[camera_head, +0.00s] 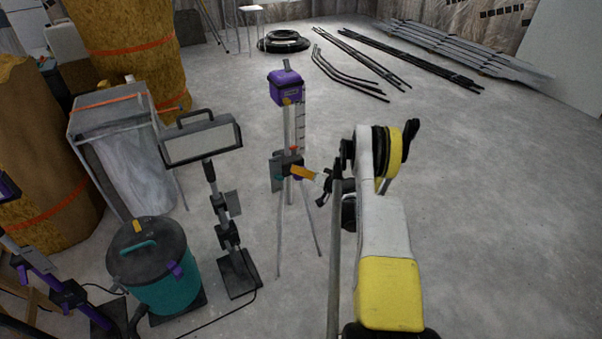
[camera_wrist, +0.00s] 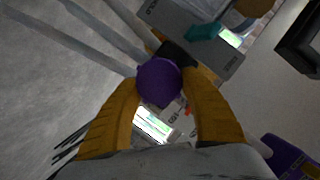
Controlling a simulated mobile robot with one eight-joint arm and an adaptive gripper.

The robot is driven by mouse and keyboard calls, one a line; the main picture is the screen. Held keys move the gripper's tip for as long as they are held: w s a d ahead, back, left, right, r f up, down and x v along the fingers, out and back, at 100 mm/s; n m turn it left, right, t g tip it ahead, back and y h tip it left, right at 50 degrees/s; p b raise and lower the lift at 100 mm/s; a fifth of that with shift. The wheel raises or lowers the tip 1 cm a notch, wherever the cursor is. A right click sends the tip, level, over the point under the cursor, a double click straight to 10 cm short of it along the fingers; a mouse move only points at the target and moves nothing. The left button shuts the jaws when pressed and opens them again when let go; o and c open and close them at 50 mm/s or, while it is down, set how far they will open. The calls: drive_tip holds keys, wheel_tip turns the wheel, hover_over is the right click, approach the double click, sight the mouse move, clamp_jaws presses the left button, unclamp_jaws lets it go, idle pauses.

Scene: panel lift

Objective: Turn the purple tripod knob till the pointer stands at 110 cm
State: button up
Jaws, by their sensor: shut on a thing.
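The purple knob (camera_wrist: 160,82) sits between the two yellow-orange fingers of my gripper (camera_wrist: 155,100) in the wrist view, and the fingers are shut on it. In the head view my gripper (camera_head: 305,173) reaches left to the tripod's middle and hides most of the knob. The tripod (camera_head: 290,120) stands upright, with a purple head box (camera_head: 286,88) on top and a marked scale (camera_head: 300,125) beside its column. A small red part (camera_head: 294,149) shows on the column above my gripper; I cannot tell whether it is the pointer. The scale's figures are too small to read.
A work lamp (camera_head: 202,143) stands left of the tripod, with a teal vacuum (camera_head: 155,270) at its lower left. Black rods (camera_head: 345,75) and coiled hose (camera_head: 284,42) lie on the floor behind. The floor to the right is clear.

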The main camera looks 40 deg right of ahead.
drive_tip(key=shift+w+d+m+t+y, duration=0.1)
drive_tip(key=shift+m+t+y, duration=0.25)
drive_tip(key=shift+m, duration=0.45)
drive_tip(key=o, duration=1.2)
drive_tip(key=v, duration=0.7)
drive_tip(key=shift+s+r, duration=0.1)
drive_tip(key=shift+s, duration=0.15)
